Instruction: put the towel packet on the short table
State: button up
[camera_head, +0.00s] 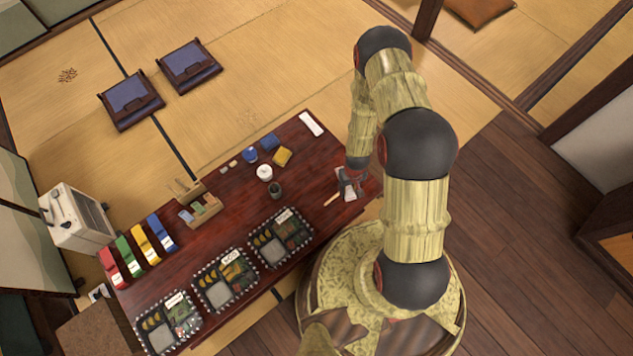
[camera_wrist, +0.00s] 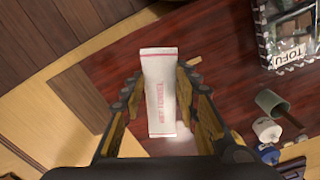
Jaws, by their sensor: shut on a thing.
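The towel packet (camera_wrist: 161,95) is a white oblong with pink lettering, upright in the wrist view between the two fingers of my gripper (camera_wrist: 160,100). My gripper is shut on it, above the right end of a low, dark red table (camera_wrist: 110,65). In the head view, my gripper (camera_head: 350,183) is at the right end of this table (camera_head: 235,200), and the packet is a small pale shape there, partly hidden by the fingers. I cannot tell how far above the tabletop it is. Another white oblong (camera_head: 311,123) lies at the table's far right corner.
Several dark boxed meals, one marked TOFU (camera_wrist: 290,60), line the table's near side. Bare tabletop shows near my gripper. Two floor seats (camera_head: 131,99) are beyond.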

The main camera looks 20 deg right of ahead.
jog(key=b, duration=0.3)
send_near(322, 185)
jog(key=s+d+r, duration=0.2)
jog(key=s, duration=0.2)
jog(key=w+f, duration=0.1)
jog(key=f, duration=0.1)
jog(key=w+a+f+b, duration=0.1)
jog(key=w+f, duration=0.1)
jog(key=shift+a, duration=0.1)
jog(key=shift+w+a+f+b, duration=0.25)
jog(key=shift+w+f+b, duration=0.15)
jog(key=shift+f, duration=0.15)
jog(key=shift+w+a+f+b, duration=0.15)
jog(key=shift+f+b, duration=0.4)
jog(key=shift+f, duration=1.15)
jog(key=shift+f, duration=0.2)
jog(key=o, duration=0.9)
jog(key=shift+o, duration=0.2)
jog(key=shift+r, duration=0.2)
